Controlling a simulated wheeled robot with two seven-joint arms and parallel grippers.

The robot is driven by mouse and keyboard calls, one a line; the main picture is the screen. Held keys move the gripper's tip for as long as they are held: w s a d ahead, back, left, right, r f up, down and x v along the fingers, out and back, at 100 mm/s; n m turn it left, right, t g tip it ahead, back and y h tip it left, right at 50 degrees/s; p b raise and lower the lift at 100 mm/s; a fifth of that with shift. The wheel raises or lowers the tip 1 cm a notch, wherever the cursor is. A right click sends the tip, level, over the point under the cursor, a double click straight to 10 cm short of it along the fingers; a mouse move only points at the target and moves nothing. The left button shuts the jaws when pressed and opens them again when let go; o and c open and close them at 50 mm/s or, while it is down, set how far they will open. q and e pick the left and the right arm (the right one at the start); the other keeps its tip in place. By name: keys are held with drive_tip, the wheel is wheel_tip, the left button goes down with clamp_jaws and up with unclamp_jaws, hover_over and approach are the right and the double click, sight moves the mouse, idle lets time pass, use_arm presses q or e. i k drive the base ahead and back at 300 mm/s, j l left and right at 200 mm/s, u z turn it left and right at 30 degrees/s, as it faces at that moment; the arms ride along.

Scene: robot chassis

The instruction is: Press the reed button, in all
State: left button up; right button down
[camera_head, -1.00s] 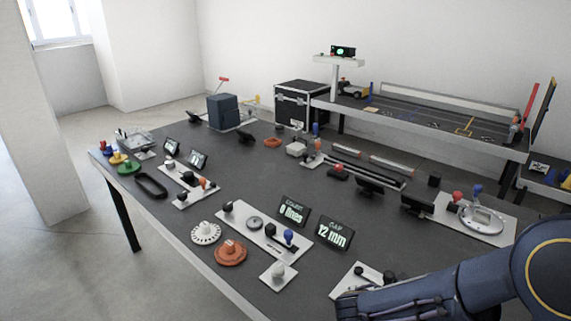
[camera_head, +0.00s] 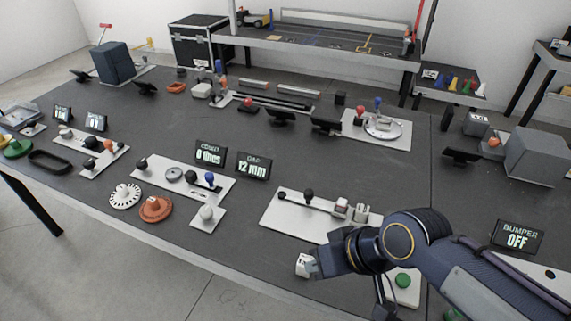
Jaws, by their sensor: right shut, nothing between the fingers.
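My right arm comes in from the lower right, and its gripper (camera_head: 306,264) is low over the front part of the dark table. The gripper is shut and empty, with a small pale piece at its tip. A green button (camera_head: 403,281) on a white plate is right of the gripper, partly behind my arm. A pale round knob (camera_head: 207,213) stands on a small white plate left of the gripper. No label reading reed is legible, so I cannot tell which is the reed button. My left gripper is out of view.
A long white plate (camera_head: 270,212) with black knobs and pale blocks lies just beyond the gripper. A display (camera_head: 254,166) reads "12 mm", another (camera_head: 210,153) "0 lines", and one at right (camera_head: 517,237) "BUMPER OFF".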

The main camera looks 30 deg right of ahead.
sight(402, 280)
drive_tip(key=z, duration=1.55)
